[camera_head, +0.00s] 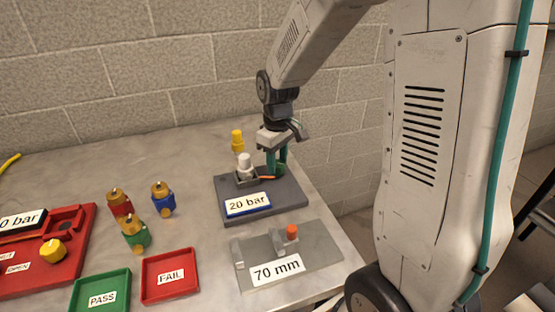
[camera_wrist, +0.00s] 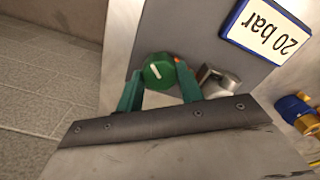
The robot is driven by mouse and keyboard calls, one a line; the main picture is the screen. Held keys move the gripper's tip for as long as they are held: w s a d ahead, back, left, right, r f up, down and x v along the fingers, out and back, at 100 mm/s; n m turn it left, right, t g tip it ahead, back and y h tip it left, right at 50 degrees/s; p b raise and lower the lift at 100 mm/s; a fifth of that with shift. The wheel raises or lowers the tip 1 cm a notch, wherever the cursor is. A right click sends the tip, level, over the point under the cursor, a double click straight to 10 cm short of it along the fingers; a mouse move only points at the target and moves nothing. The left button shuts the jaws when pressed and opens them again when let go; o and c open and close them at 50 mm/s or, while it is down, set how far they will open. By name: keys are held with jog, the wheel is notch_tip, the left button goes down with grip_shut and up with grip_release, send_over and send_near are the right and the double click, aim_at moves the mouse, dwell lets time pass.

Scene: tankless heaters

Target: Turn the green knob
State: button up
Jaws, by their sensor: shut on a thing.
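The green knob (camera_wrist: 159,72) is round with a white line on its face. It sits on the dark grey plate (camera_wrist: 178,25) in the wrist view. My gripper (camera_wrist: 158,82) is shut on the knob, with one green finger on each side of it. In the head view my gripper (camera_head: 277,163) reaches down to the back right part of the dark plate (camera_head: 290,195). The knob is mostly hidden there behind the fingers, which are also green. The white line on the knob runs slightly slanted in the wrist view.
A "20 bar" label (camera_head: 248,204) is on the plate's front. A white-topped fitting (camera_head: 245,164) and a yellow-topped part (camera_head: 237,140) stand close left of my gripper. A "70 mm" plate (camera_head: 320,250) lies in front. Several brass valves (camera_head: 163,198) and red and green trays (camera_head: 170,274) are left.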

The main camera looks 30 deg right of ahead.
aim_at(278, 163)
jog(key=shift+m, duration=3.3)
jog(key=o, duration=1)
notch_tip(278, 163, up, 8)
jog(key=shift+f, duration=0.1)
